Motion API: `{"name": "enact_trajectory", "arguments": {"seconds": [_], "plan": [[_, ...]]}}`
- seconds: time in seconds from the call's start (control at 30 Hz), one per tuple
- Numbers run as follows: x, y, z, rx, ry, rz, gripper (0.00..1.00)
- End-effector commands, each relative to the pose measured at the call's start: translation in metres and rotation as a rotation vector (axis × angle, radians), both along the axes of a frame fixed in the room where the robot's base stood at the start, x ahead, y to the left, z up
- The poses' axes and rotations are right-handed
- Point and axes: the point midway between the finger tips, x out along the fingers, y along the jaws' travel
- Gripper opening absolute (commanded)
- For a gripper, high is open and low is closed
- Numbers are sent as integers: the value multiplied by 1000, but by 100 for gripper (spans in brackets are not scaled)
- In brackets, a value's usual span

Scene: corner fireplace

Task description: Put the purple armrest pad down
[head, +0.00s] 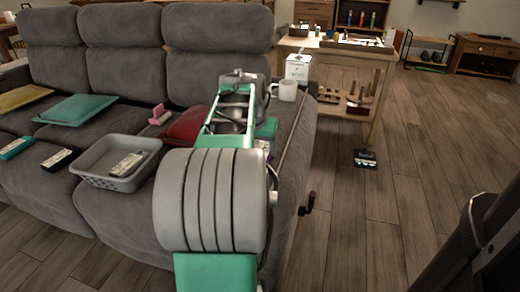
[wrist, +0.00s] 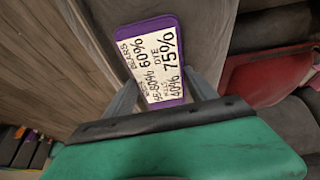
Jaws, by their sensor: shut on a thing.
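The purple armrest pad (wrist: 128,32) has a white label with black percentage text. In the wrist view it sits between the two grey fingers of my gripper (wrist: 165,88), which is shut on it. The grey sofa armrest (head: 297,140) is at the right end of the sofa in the head view. There my own arm hides the gripper and most of the pad; a small pale and purple patch shows beside the arm. I cannot tell whether the pad touches the armrest.
A white mug (head: 288,91) stands on the armrest's far part. A grey basket (head: 88,178), a teal cushion (head: 75,109) and a red cushion (head: 187,124) are on the sofa seats. A wooden table (head: 345,55) stands behind. The floor to the right is mostly clear.

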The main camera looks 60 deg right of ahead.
Motion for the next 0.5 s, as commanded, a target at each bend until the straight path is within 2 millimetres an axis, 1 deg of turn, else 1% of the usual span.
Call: {"name": "enact_trajectory", "arguments": {"seconds": [0.07, 0.1, 0.33, 0.37, 0.5], "plan": [[0, 0, -3, 1, 0, 0, 24], [0, 0, -3, 1, 0, 0, 66], [0, 0, -3, 1, 0, 0, 85], [0, 0, -3, 1, 0, 0, 86], [0, 0, -3, 1, 0, 0, 86]]}}
